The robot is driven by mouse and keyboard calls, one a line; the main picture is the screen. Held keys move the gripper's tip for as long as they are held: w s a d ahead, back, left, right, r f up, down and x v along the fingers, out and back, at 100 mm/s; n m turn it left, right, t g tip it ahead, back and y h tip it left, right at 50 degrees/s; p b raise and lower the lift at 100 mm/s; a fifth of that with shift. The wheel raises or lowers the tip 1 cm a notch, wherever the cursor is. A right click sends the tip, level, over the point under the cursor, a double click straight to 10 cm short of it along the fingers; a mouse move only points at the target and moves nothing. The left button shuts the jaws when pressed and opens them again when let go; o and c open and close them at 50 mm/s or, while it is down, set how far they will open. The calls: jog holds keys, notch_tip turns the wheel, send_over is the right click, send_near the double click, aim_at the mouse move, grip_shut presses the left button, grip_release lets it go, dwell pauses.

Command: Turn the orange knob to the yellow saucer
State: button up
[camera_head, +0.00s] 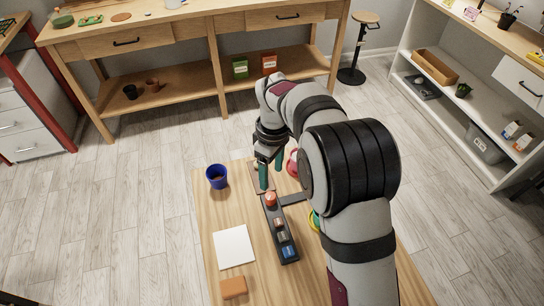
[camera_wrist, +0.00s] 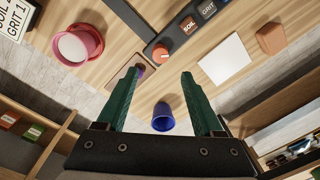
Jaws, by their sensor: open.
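The orange knob (camera_head: 270,199) sits at the far end of a narrow dark panel (camera_head: 268,211) on the small wooden table. It also shows in the wrist view (camera_wrist: 161,50), just beyond the fingertips; where it points is too small to tell. A yellow and green edge (camera_head: 314,222), perhaps the yellow saucer, shows beside my arm, which hides most of it. My gripper (camera_head: 271,178) has its green fingers apart and empty, near the knob's far side and not around it. The gripper also shows in the wrist view (camera_wrist: 161,73).
Small labelled blocks (camera_head: 281,236) line the panel. A dark blue pot (camera_head: 217,177) stands left of it, a pink-red pot (camera_wrist: 80,45) on the other side. A white sheet (camera_head: 234,247) and an orange-brown block (camera_head: 233,288) lie on the table's left. A dark bar (camera_head: 293,199) extends from the panel.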

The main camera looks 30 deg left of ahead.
notch_tip(320, 180, up, 7)
jog(key=shift+w+f, duration=0.15)
jog(key=shift+f, duration=0.05)
jog(key=s+d+r+m, duration=0.2)
jog(key=s+d+m, duration=0.15)
jog(key=d, duration=0.35)
jog(key=s+d+r+m+y, duration=0.1)
jog(key=s+d+r+m, duration=0.1)
jog(key=d+r+m, duration=0.3)
jog(key=s+d+m, duration=0.2)
jog(key=d+m, duration=0.1)
jog(key=d, duration=0.5)
jog(key=s+d+f+m, duration=0.2)
jog(key=s+d+m, duration=0.2)
jog(key=s, duration=0.3)
jog(key=s+d+f+m, duration=0.1)
jog(key=s+d+m, duration=0.2)
jog(key=s+m, duration=0.4)
jog(key=shift+s+d+f+y, duration=0.35)
jog(key=shift+s+y, duration=0.05)
jog(key=shift+s, duration=0.2)
